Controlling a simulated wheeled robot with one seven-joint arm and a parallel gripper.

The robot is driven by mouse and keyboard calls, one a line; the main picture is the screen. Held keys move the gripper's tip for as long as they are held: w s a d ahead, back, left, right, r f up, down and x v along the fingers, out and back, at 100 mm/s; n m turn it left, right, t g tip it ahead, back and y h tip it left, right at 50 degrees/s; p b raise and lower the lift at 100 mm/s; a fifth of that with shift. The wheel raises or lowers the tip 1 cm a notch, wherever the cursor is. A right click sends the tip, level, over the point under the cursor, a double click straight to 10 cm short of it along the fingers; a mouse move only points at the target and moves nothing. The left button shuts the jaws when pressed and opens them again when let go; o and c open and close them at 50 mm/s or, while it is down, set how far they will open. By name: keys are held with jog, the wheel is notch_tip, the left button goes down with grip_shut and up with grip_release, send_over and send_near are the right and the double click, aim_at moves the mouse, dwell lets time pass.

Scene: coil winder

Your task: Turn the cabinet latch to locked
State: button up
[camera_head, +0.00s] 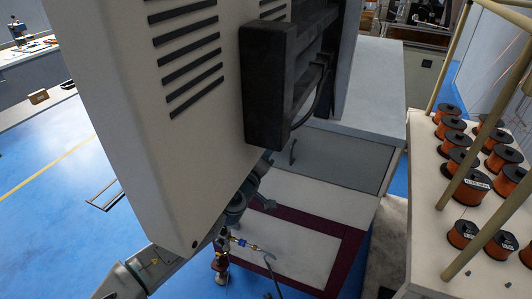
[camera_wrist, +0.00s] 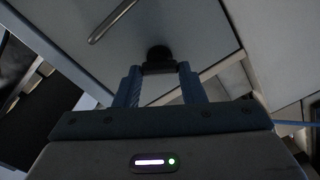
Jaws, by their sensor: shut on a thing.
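The cabinet latch (camera_wrist: 158,53) shows in the wrist view as a small dark rounded knob near the edge of a grey cabinet door (camera_wrist: 185,25). My gripper (camera_wrist: 159,69) has its two fingers on either side of the latch's dark lower part and is shut on it. The fingers hide part of the latch, and its exact angle is hard to read. A metal bar handle (camera_wrist: 112,20) is on the door, left of the latch. In the head view the cabinet door (camera_head: 345,160) shows with its handle (camera_head: 293,151). The latch and fingertips cannot be made out there.
A large pale vented panel (camera_head: 165,130) fills the left middle of the head view and hides much behind it. Several copper-coloured spools (camera_head: 468,180) stand on a pale rack at right, among slanted posts (camera_head: 480,165). Blue floor (camera_head: 55,220) is open at left.

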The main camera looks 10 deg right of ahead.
jog(key=n+p, duration=0.1)
jog(key=n, duration=0.5)
jog(key=shift+f, duration=0.1)
jog(key=shift+n, duration=0.4)
jog(key=o, duration=1)
jog(key=shift+a, duration=0.1)
jog(key=b+v, duration=0.2)
jog(key=v, duration=1.1)
jog(key=shift+s+a, duration=0.2)
jog(key=shift+s, duration=0.1)
